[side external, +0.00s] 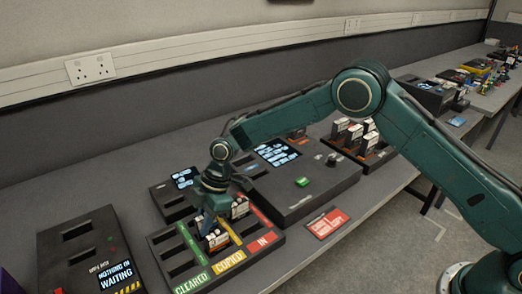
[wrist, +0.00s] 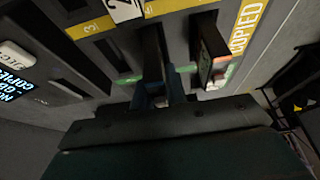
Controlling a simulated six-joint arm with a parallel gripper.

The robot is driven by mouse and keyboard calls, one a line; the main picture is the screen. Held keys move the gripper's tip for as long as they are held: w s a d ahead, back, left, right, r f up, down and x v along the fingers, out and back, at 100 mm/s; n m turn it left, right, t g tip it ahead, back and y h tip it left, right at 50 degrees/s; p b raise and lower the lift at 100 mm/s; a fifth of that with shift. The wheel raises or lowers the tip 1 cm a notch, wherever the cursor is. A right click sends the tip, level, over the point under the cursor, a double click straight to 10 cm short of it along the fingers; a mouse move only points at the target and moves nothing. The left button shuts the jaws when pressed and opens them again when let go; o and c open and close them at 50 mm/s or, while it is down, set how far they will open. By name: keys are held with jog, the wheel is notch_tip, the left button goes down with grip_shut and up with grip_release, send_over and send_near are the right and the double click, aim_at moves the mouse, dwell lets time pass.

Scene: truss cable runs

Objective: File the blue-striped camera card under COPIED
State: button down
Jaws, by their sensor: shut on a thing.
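The black filing tray (side external: 160,262) has columns of slots marked green CLEARED, yellow COPIED (side external: 229,261) and red IN. My gripper (side external: 206,222) points down into the tray, by the COPIED column. In the wrist view my gripper (wrist: 160,98) has its fingers close together on a thin thing low over the slots, largely hidden between them; I cannot see a blue stripe on it. A white-topped card (side external: 216,239) stands at the front of the COPIED column, and another card (side external: 239,208) stands further back. The wrist view shows a card (wrist: 208,52) upright by the COPIED label.
A black box (side external: 88,255) with a NOTHING IN WAITING screen stands to the left. A large dark console (side external: 305,190) with a screen and green button is behind the tray. A red sign (side external: 327,223) lies at right. A rack of cards (side external: 354,135) stands further back.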

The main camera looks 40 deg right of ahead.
jog(key=shift+f, duration=0.35)
dwell(0.6)
jog(key=c, duration=1)
grip_release()
jog(key=shift+r, duration=0.15)
jog(key=shift+r, duration=3.6)
